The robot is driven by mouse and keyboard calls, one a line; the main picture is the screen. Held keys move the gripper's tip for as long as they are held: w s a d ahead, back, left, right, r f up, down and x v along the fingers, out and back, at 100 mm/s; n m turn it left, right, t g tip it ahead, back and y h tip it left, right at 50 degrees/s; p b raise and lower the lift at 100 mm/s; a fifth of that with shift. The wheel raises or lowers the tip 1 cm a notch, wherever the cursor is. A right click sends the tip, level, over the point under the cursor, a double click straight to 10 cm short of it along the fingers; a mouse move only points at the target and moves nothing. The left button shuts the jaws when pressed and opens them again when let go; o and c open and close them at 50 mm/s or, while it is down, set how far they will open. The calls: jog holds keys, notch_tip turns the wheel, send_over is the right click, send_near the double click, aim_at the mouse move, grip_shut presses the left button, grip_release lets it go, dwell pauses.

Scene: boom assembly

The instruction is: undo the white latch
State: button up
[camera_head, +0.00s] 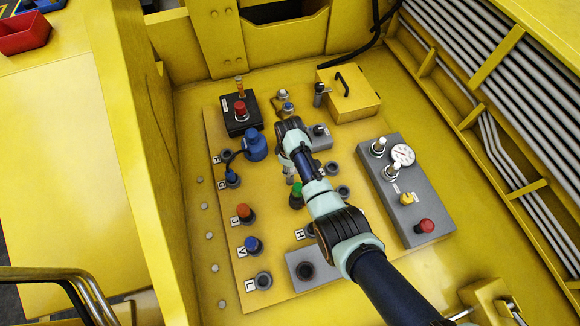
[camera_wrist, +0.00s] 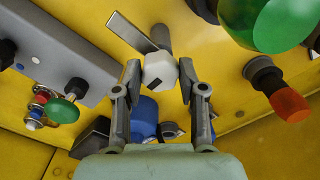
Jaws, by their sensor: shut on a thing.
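The white latch (camera_wrist: 159,70) is in the upper middle of the wrist view. It has a white faceted head with a small dark mark. A flat grey metal bar (camera_wrist: 133,33) reaches from beside it to the upper left. My gripper (camera_wrist: 158,78) has one finger on each side of the white head and is shut on it. In the head view my arm reaches in from the lower right over the yellow panel, and my gripper (camera_head: 290,168) is small and partly covered by my own wrist. The latch is hard to make out there.
A green knob (camera_wrist: 262,22) and an orange-red knob (camera_wrist: 289,104) stand right of the gripper in the wrist view. A grey box (camera_wrist: 60,55) is at left. The head view shows a blue knob (camera_head: 255,145), a black box (camera_head: 240,113) and a grey gauge box (camera_head: 405,190).

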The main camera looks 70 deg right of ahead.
jog(key=o, duration=1.1)
jog(key=shift+o, duration=0.2)
notch_tip(320, 180, up, 12)
